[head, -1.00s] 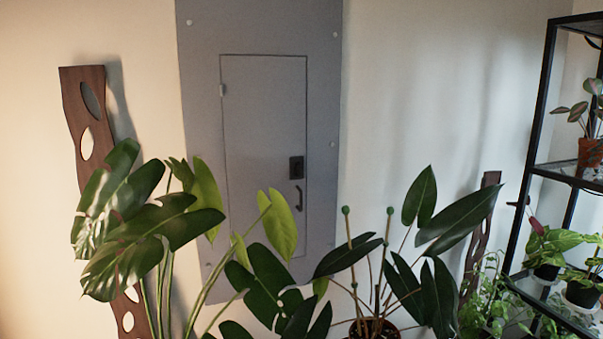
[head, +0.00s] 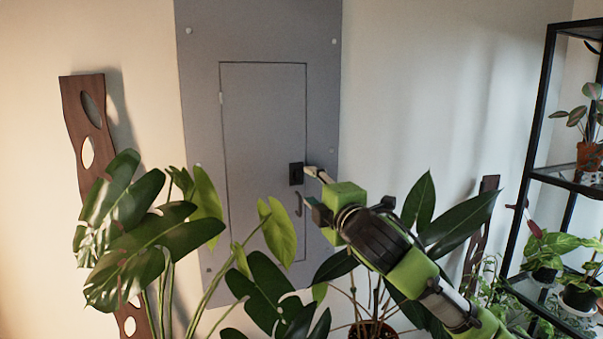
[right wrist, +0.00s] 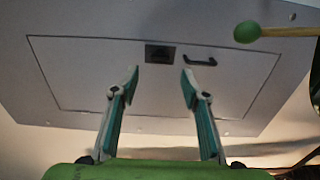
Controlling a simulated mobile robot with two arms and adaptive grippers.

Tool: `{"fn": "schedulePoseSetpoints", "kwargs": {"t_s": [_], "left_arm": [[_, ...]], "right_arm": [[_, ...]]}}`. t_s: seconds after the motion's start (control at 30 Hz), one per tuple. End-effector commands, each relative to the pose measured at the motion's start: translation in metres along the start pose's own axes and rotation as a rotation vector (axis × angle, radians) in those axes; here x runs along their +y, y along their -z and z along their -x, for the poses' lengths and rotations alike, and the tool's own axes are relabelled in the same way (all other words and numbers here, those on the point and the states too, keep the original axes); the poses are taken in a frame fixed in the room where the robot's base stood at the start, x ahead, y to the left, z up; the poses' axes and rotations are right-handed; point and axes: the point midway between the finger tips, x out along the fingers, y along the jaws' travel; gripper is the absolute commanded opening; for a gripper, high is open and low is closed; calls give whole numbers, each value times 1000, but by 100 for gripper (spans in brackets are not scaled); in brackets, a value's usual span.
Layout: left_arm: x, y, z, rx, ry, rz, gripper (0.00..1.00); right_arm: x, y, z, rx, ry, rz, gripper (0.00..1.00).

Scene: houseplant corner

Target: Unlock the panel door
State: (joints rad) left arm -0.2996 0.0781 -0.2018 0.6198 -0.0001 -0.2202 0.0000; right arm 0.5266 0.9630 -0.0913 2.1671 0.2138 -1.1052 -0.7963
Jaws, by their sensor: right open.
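The grey panel door (head: 262,130) is closed, flush in its grey wall plate (head: 200,80). A small black lock (head: 296,173) sits at the door's right edge, with a dark handle (head: 299,203) just below it. In the right wrist view the lock (right wrist: 160,54) and the handle (right wrist: 200,61) lie beyond the fingertips. My right gripper (head: 309,186) is in front of the door's right edge, close to the lock and handle. Its fingers (right wrist: 158,76) are spread apart with nothing between them. I cannot tell whether a fingertip touches the door. My left gripper is out of view.
Large leafy plants (head: 150,225) stand in front of the panel's lower part. A potted plant (head: 373,331) on the floor side is under my right arm. A black shelf (head: 535,150) with plants is at right.

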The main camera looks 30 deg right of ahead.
Motion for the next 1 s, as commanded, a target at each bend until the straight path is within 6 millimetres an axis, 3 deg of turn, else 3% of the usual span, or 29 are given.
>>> {"fn": "schedulePoseSetpoints", "kwargs": {"t_s": [0.1,0.33,0.5,0.8,0.97,1.0], "left_arm": [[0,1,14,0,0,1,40],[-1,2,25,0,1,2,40],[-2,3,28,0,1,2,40],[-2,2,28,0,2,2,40],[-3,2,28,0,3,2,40],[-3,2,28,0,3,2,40]], "right_arm": [[4,0,-27,0,2,-5,42],[2,0,-63,-1,1,-3,42],[1,0,-74,0,0,-3,42],[-1,0,-76,0,1,-2,42],[-1,0,-76,0,1,-2,3],[-1,0,-76,0,1,-2,3]]}}
